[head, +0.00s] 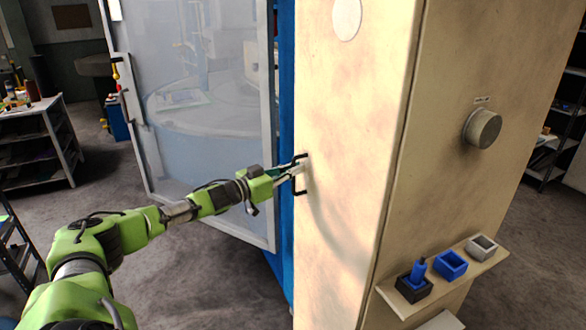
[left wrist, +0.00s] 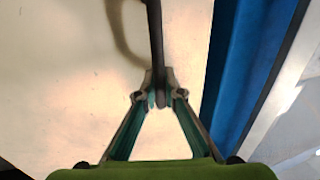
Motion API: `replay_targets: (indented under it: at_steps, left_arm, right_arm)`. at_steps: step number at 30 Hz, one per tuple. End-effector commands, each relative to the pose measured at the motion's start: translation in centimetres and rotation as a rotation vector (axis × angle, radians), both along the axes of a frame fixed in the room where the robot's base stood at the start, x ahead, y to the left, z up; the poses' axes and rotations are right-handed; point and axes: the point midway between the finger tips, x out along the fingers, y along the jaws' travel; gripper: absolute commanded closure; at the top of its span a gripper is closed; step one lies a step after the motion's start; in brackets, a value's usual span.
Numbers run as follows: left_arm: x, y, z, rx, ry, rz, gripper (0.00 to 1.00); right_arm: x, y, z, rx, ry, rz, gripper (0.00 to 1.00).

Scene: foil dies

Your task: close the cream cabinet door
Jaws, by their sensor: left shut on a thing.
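The cream cabinet door (head: 345,200) stands in the middle of the head view, with a black bar handle (head: 298,190) near its left edge. My left gripper (head: 297,170) reaches in from the left and is shut on this handle. In the left wrist view the fingers (left wrist: 161,92) close around the dark handle bar (left wrist: 155,35), in front of the cream door surface (left wrist: 60,80). I cannot tell from these views how far the door stands from its frame. My right gripper is not in view.
A glazed panel (head: 205,125) in a grey frame stands behind my left arm, beside a blue upright (head: 286,100). The cabinet's right face carries a round knob (head: 482,128) and a small shelf (head: 400,300) with a blue box (head: 450,265). Grey floor is open at left.

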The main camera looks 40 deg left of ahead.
Motion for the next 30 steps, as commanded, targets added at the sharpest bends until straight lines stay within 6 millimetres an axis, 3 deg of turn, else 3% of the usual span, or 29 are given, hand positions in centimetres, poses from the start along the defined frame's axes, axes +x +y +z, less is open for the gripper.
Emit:
replay_targets:
  at_steps: [6,7,8,9,20,30]
  left_arm:
    - [0.0,0.1,-0.1,-0.001,0.002,0.003,1.0]
    - [0.0,0.1,-0.1,-0.001,0.002,0.003,0.84]
    - [0.0,0.0,0.0,-0.001,0.001,0.003,0.76]
    - [0.0,0.0,0.0,-0.001,0.001,0.002,0.75]
    - [-0.1,0.0,0.0,0.0,0.0,0.001,0.75]
    - [-2.9,0.6,-0.2,0.001,0.004,0.0,0.75]
  right_arm:
    - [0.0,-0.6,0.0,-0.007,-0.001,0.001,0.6]
    - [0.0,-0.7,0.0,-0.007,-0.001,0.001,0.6]
    - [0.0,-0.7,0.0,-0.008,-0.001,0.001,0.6]
    - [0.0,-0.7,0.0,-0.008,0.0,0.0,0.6]
    - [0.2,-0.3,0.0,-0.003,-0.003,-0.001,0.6]
    - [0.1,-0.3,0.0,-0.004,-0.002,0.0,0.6]
